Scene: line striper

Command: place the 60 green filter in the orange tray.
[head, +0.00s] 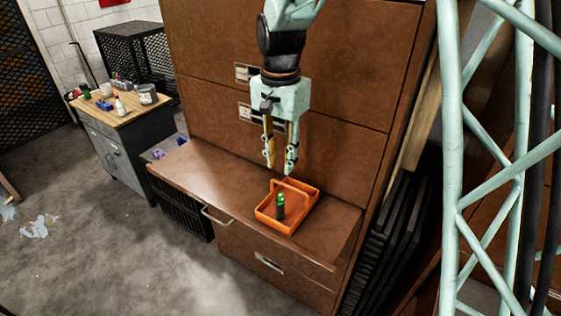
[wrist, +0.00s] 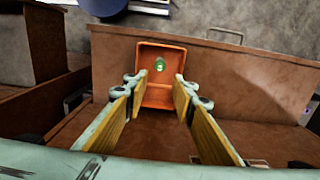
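The orange tray (head: 298,223) sits on the brown drawer-cabinet ledge; it also shows in the wrist view (wrist: 157,97). A small green cylindrical item with a dark lower part, which looks like the green filter (head: 280,206), stands upright inside the tray's front compartment. In the wrist view the green filter (wrist: 160,65) shows from above, inside the tray. No label can be read. My gripper (head: 280,168) is above the tray and apart from it, pointing down. Its two fingers are spread with nothing between them; in the wrist view my gripper (wrist: 157,88) is open and empty.
The brown cabinet (head: 345,60) rises close behind the tray. The ledge (head: 220,180) is clear left of the tray. A workbench (head: 125,108) with bottles and small items stands at the far left. A pale green lattice post (head: 452,150) is at the right.

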